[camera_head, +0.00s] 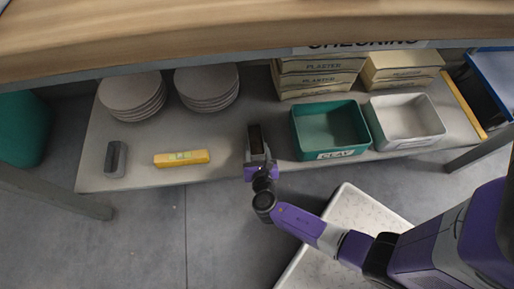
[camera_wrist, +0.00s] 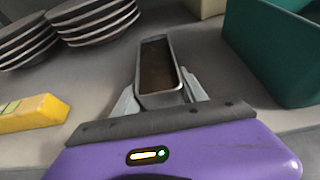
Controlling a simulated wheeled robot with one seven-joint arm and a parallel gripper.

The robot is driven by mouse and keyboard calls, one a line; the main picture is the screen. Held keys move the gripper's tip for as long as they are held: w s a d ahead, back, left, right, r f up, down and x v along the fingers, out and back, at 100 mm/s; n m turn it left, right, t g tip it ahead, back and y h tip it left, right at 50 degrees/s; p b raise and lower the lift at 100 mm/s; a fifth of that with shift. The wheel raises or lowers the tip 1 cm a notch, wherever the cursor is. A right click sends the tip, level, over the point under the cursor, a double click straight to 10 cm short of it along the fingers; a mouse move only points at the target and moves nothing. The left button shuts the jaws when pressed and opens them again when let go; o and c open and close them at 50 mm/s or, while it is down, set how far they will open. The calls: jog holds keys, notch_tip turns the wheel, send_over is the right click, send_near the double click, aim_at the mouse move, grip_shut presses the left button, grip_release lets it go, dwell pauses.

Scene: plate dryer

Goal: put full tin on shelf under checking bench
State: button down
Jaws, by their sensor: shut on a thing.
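A narrow grey tin with dark brown contents (camera_head: 255,138) is at the front part of the shelf (camera_head: 228,150) under the checking bench (camera_head: 200,38). My gripper (camera_head: 258,160) is shut on the near end of the tin. In the wrist view the tin (camera_wrist: 158,68) stands upright and level between the two fingers of my gripper (camera_wrist: 162,98). I cannot tell whether its base touches the shelf. The finger contact is partly hidden by the gripper body.
A yellow level (camera_head: 181,158) and a grey block (camera_head: 115,159) lie left of the tin. Stacked plates (camera_head: 207,85) stand behind. A green bin marked CLAY (camera_head: 330,128) is close on the right, beside a white bin (camera_head: 405,120). Boxes marked PLASTER (camera_head: 316,80) stand behind.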

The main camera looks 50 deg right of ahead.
jog(key=shift+f, duration=0.1)
jog(key=c, duration=0.6)
grip_release()
